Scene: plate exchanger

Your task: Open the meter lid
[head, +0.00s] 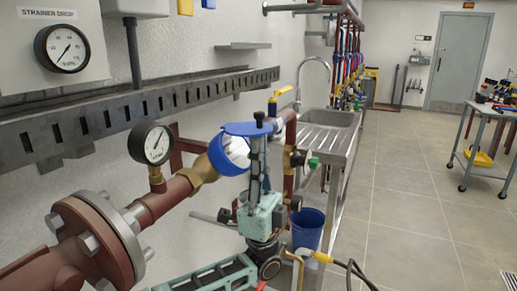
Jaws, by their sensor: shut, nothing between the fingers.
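The blue round meter (232,163) sits on the brass and red pipe at mid-picture, its pale face (238,149) partly showing. Its blue lid (236,128) stands raised off the face, sticking out above it roughly level. My gripper (259,120) points upward in front of the meter, its fingers shut and empty. The fingertips overlap the right part of the lid in the picture; whether they touch it I cannot tell. The fingers hide the meter's right edge.
A pressure gauge (151,143) stands on the pipe left of the meter, beside a large flange (92,240). A yellow-handled valve (281,93) is close behind. A sink (325,118) and blue bucket (308,228) lie beyond. Open floor (410,220) is at right.

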